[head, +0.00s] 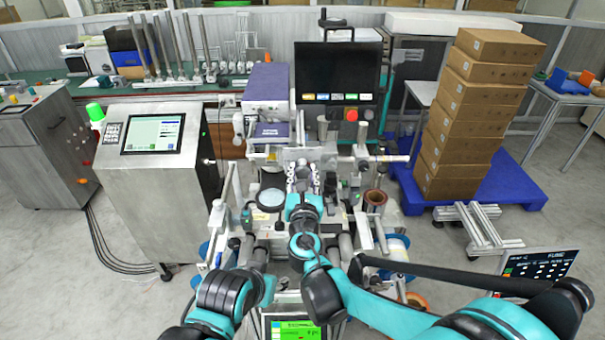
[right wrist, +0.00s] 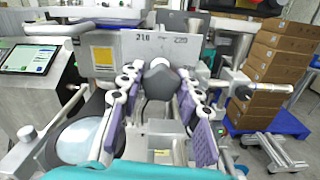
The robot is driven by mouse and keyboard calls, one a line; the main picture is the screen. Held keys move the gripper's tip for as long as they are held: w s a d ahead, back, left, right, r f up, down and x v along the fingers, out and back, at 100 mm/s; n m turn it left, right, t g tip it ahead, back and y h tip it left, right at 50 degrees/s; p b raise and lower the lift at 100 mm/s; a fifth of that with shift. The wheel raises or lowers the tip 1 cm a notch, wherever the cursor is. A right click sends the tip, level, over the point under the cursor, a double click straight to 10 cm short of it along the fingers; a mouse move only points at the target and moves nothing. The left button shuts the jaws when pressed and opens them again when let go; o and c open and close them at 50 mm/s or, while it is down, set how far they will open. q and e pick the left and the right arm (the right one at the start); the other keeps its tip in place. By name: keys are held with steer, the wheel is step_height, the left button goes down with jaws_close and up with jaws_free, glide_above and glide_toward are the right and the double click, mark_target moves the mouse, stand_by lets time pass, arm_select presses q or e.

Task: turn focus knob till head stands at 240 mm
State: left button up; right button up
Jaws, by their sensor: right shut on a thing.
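The focus knob (right wrist: 158,84) is dark grey and sits in front of a pale upright plate (right wrist: 125,47) in the right wrist view.
A dark monitor (head: 338,73) with a red button stands behind the machine. A purple box (head: 266,82) is beside it. A metal console with a screen (head: 153,134) stands at left. Stacked cartons (head: 470,125) on a blue pallet (head: 515,190) stand at right. A round lens (head: 270,198) lies left of the gripper.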

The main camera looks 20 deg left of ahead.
steer(key=m, duration=0.3)
steer(key=shift+m+b, duration=0.35)
steer(key=shift+m, duration=0.05)
steer(key=m, duration=0.4)
steer(key=shift+f+b, duration=0.1)
steer(key=shift+b, duration=0.2)
stand_by(0.9)
steer(key=o, duration=1)
steer(key=shift+o, duration=0.8)
steer(key=shift+w+d, duration=0.1)
steer(key=shift+d, duration=0.1)
steer(key=shift+a, duration=0.15)
steer(key=shift+s, duration=0.4)
steer(key=v, duration=1.1)
steer(key=shift+s+d, duration=0.15)
steer(key=shift+d, duration=0.1)
